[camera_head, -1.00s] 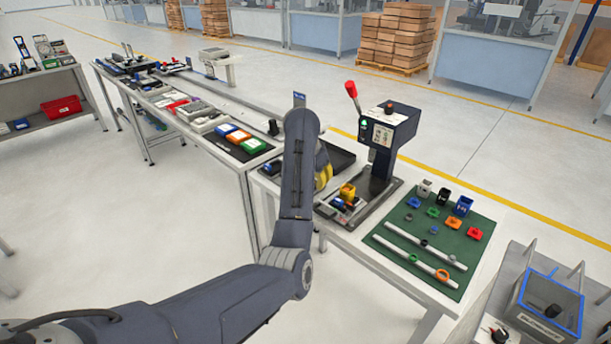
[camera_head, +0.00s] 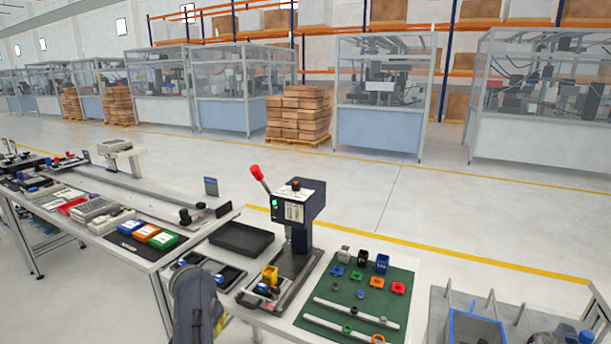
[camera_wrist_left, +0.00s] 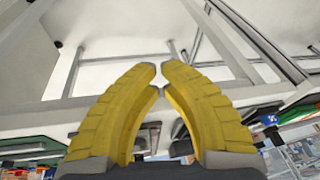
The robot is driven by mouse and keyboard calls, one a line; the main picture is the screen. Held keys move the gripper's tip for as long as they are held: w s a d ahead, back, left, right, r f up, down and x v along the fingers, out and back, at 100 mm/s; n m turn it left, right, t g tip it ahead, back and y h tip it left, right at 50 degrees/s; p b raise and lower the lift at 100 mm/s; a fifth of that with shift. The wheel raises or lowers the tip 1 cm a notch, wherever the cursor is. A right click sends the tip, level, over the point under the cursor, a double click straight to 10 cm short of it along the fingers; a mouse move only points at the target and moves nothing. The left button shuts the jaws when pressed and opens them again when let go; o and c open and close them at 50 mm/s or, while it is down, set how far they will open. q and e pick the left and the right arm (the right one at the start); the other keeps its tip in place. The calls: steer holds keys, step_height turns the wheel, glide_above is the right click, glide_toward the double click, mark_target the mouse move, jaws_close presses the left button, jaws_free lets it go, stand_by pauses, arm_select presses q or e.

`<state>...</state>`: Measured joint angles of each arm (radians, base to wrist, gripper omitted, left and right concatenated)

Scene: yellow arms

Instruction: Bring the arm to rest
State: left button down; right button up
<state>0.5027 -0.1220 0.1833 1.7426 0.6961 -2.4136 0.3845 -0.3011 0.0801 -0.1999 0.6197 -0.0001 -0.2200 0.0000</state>
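My left arm (camera_head: 193,305) comes up from the bottom edge in the head view, in front of the workbench's near edge. A bit of the yellow left gripper (camera_head: 221,322) shows beside it, mostly hidden behind the arm. In the left wrist view both yellow fingers of the left gripper (camera_wrist_left: 160,80) curve inward and their tips meet or nearly meet. Nothing is held between them. My right arm and gripper are not in view.
The workbench holds a press with a red lever (camera_head: 297,215), a black tray (camera_head: 240,239), a green mat (camera_head: 340,299) with small parts, and coloured boxes (camera_head: 145,233). Pale table frame bars (camera_wrist_left: 100,112) lie close around the gripper in the wrist view. Open floor lies behind the bench.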

arm_select(q)
steer(key=s+a+f+y, duration=0.2)
steer(key=s+a+f, duration=0.2)
steer(key=s+f, duration=0.55)
steer(key=s+r+m+t+y, duration=0.1)
steer(key=s+m+t, duration=0.1)
steer(key=s, duration=1.1)
steer(key=s+r+m+t+y, duration=0.1)
steer(key=s+r+m, duration=0.1)
steer(key=s, duration=1.1)
steer(key=s+d+f+g+h, duration=0.1)
steer(key=s+d+f+h, duration=0.15)
steer(key=f, duration=1.45)
steer(key=s+d+f+g+h, duration=0.1)
steer(key=d+f+g, duration=0.15)
steer(key=f, duration=1.35)
steer(key=s+f+n+g+h, duration=0.1)
steer(key=s+f+n+g, duration=0.1)
steer(key=s+f, duration=1.7)
steer(key=shift+s+d+f+n, duration=0.15)
steer(key=shift+s+n, duration=0.65)
steer(key=shift+s, duration=0.1)
